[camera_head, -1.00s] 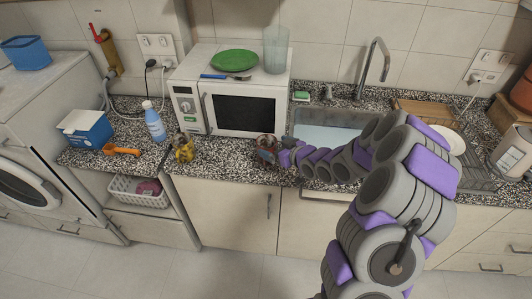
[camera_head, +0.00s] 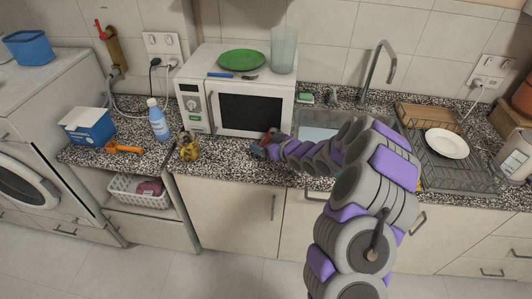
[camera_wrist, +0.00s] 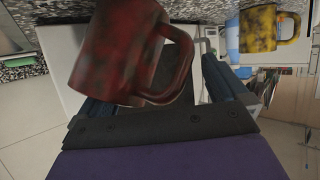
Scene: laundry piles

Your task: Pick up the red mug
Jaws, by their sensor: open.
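The red mug (camera_wrist: 112,48) is large in the wrist view, dark red and mottled, with its handle toward the space between my fingers. My gripper (camera_wrist: 160,88) is open, with one finger at each side of the picture's middle. I cannot tell whether it touches the mug. In the head view the red mug (camera_head: 268,136) is on the counter in front of the microwave, mostly hidden by my gripper (camera_head: 264,149). A yellow, dark-spotted mug (camera_head: 188,147) stands to its left; it also shows in the wrist view (camera_wrist: 268,30).
The white microwave (camera_head: 243,97) stands just behind, with a green plate (camera_head: 239,60) and a glass on top. A blue bottle (camera_head: 158,122), an orange tool and a blue box (camera_head: 88,127) are left. The sink (camera_head: 318,119) and dish rack (camera_head: 455,170) are right.

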